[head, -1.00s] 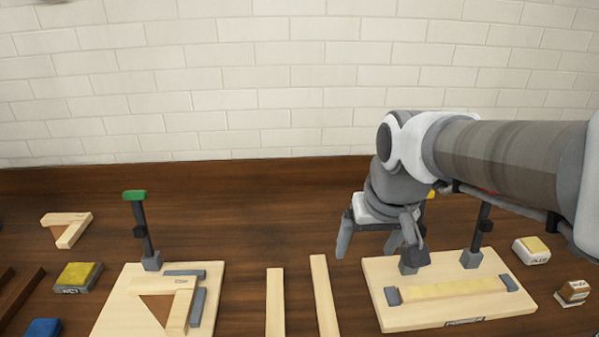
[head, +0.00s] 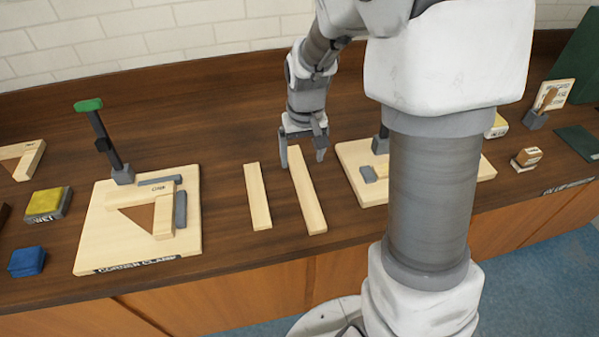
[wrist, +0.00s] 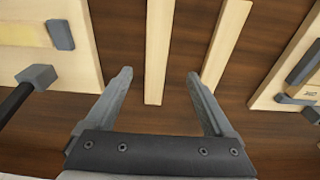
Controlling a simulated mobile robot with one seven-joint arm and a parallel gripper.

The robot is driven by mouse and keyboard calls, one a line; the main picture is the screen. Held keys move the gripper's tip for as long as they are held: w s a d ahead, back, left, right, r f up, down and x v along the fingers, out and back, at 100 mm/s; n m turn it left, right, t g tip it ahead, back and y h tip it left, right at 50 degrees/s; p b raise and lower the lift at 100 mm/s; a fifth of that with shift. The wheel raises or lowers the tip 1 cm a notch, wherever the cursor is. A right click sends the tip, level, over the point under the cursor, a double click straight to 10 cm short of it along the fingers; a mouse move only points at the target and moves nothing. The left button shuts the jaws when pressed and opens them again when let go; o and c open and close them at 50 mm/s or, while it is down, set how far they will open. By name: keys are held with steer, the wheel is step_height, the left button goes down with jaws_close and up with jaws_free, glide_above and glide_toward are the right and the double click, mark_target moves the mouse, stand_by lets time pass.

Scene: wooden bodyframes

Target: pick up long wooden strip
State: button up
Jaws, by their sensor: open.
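The long wooden strip (head: 308,195) is pale and lies flat on the brown workbench, right of a shorter pale strip (head: 258,196). My gripper (head: 303,157) points down at the long strip's far end, with one finger on each side of it. In the wrist view the long strip (wrist: 158,50) runs into the gap between the open fingers (wrist: 160,80), and nothing is gripped. The shorter strip (wrist: 228,40) lies to the right there, outside the gap. The exact height of the fingertips above the bench cannot be told.
A corner clamp board (head: 92,245) with an upright green-topped post (head: 105,140) stands left of the strips. Another clamp board (head: 350,155) stands close on the right, partly hidden by my arm. Yellow (head: 47,203) and blue (head: 27,261) blocks lie far left. Bare bench separates the strips.

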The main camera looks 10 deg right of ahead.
glide_above(304, 183)
steer(key=f, duration=0.4)
steer(key=shift+s+a+f, duration=0.2)
steer(key=shift+s+a, duration=0.1)
steer(key=shift+a, duration=0.05)
steer(key=f, duration=0.4)
steer(key=shift+w+d, duration=0.1)
steer(key=shift+d, duration=0.2)
steer(key=shift+w+f, duration=0.1)
steer(key=shift+f, duration=0.5)
jaws_close()
